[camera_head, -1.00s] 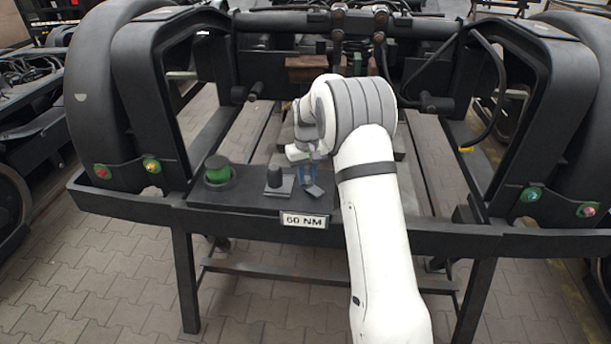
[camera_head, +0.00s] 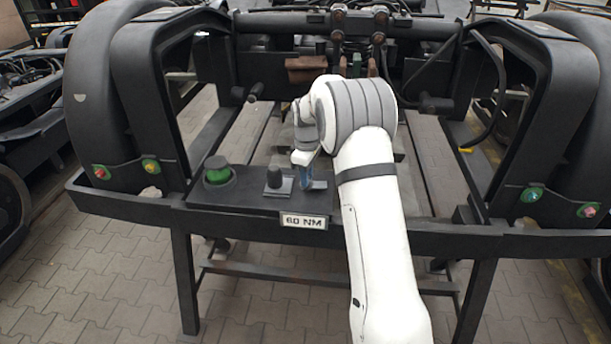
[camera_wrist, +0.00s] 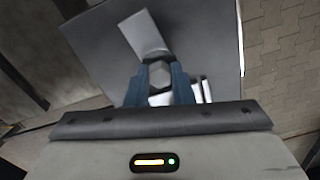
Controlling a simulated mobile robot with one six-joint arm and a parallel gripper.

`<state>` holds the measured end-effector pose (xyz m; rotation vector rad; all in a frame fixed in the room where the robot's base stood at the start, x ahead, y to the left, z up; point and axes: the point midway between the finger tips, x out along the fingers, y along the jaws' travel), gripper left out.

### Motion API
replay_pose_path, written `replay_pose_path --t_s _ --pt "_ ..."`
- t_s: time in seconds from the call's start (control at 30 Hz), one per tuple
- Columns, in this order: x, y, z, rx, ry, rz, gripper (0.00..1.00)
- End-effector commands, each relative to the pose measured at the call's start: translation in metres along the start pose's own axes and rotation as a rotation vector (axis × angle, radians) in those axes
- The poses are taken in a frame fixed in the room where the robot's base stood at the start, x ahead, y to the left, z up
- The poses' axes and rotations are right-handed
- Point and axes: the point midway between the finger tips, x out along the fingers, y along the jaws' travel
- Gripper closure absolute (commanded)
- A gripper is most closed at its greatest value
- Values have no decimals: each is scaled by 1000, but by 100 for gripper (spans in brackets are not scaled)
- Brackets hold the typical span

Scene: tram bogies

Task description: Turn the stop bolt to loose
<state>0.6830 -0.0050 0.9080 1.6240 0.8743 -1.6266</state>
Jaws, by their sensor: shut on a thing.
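The stop bolt (camera_wrist: 159,74) shows a grey hexagonal head in the wrist view. My gripper (camera_wrist: 158,85) has its two blue fingers on either side of this head, shut on it. In the head view my gripper (camera_head: 306,179) points down at the dark panel (camera_head: 245,196) on the frame's front beam, and its fingers hide the bolt. A flat grey tab (camera_wrist: 143,33) extends from beside the bolt head in the wrist view. A small pale piece (camera_wrist: 203,90) shows beside the right finger, partly hidden.
A "60 NM" label (camera_head: 304,221) is on the beam's front. Black side frames (camera_head: 145,95) rise on both sides. Paved floor lies below.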

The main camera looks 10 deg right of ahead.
Motion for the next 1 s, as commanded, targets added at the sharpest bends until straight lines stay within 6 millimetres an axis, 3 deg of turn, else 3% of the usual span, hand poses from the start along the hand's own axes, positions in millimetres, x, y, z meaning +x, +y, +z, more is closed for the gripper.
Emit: replay_pose_path --t_s 0.77,0.8,1.0 --pt "-6 3 -3 -103 9 15 100" --pt "-6 3 -3 -103 9 15 77" --pt "-3 2 -2 -102 5 9 60"
